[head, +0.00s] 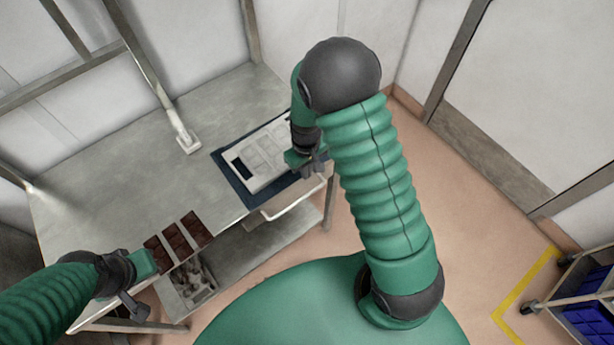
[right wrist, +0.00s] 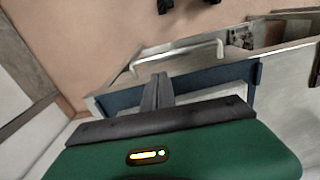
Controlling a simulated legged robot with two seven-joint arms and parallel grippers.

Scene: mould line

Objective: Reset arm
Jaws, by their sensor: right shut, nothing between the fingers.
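My right gripper (head: 314,164) is shut and empty, at the right edge of a pale mould (head: 245,156) that lies on a dark blue mat (head: 228,176) on the metal table. In the right wrist view its fingers (right wrist: 157,92) are together, in front of the mat's blue edge (right wrist: 205,77). My right arm hides part of the mould and mat in the head view. My left gripper (head: 132,300) is at the table's front left, near several dark brown chocolate bars (head: 178,243). I cannot tell whether its fingers are open or shut.
The metal table (head: 105,185) is bare behind the bars. A post with a white foot (head: 188,140) stands on it. A pale handle (head: 295,202) sticks out at the front edge. A bin (head: 190,283) sits on the lower shelf. A cart with blue crates (head: 590,318) stands far right.

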